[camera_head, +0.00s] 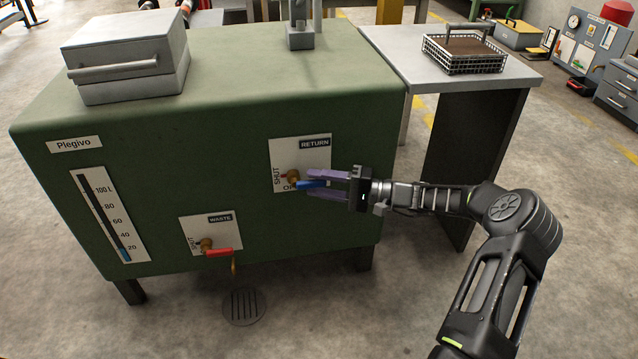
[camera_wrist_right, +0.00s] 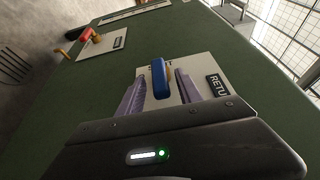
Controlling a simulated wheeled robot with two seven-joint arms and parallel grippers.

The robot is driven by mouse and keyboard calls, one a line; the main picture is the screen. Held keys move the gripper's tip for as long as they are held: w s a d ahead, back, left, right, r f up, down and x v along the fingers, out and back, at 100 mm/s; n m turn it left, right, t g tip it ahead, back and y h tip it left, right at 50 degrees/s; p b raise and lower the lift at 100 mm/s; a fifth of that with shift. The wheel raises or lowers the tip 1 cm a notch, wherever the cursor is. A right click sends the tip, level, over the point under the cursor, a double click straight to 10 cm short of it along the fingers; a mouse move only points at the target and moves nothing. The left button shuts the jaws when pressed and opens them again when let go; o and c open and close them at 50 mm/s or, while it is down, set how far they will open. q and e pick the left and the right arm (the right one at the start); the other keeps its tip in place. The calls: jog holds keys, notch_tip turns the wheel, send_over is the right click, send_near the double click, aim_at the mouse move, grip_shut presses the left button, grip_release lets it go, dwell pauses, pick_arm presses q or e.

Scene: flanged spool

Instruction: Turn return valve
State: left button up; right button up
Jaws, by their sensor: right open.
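The return valve has a blue lever (camera_head: 311,184) on a brass body (camera_head: 293,176), set on a white plate (camera_head: 318,154) marked RETURN, SHUT and a partly covered word. The lever points right in the head view. My right gripper (camera_head: 318,184) is open, with its purple fingers above and below the blue lever. In the right wrist view the blue lever (camera_wrist_right: 160,79) stands between the two fingers (camera_wrist_right: 158,92), and I see a gap on each side. My left gripper is not in view.
The valve is on the front of a green tank (camera_head: 150,140). Below left is a waste valve with a red lever (camera_head: 219,253), above a floor drain (camera_head: 244,306). A grey side table (camera_head: 400,50) with a wire basket (camera_head: 463,53) stands to the right, behind my right arm.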

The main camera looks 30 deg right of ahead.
jog(key=shift+d, duration=0.1)
jog(key=p+v, duration=0.2)
jog(key=v, duration=0.5)
jog(key=shift+s+d, duration=0.25)
